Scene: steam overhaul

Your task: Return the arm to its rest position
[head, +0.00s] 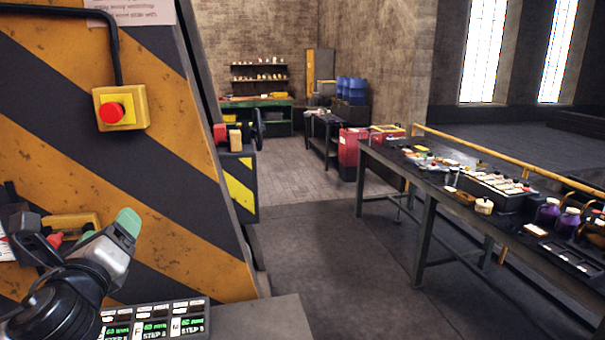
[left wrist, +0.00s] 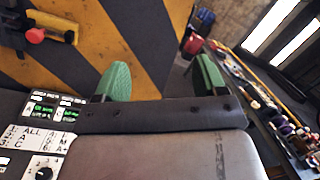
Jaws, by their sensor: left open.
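My left gripper (head: 128,222) is at the lower left of the head view, in front of the striped machine panel (head: 170,190). Its green fingertips stand apart in the left wrist view (left wrist: 158,82), with nothing between them. Below it is a control panel (head: 155,320) with green displays marked with steps; it also shows at the left of the left wrist view (left wrist: 50,112). A yellow bracket with a red handle (left wrist: 45,30) is on the striped panel, apart from the fingers. My right gripper is in neither view.
A red button on a yellow box (head: 112,112) is on the striped panel. A long workbench (head: 425,180) with small parts and purple jars stands at right, beside a yellow railing (head: 480,155). Red cabinets (head: 350,150) and blue barrels (head: 352,88) stand farther back. The middle floor (head: 320,240) is clear.

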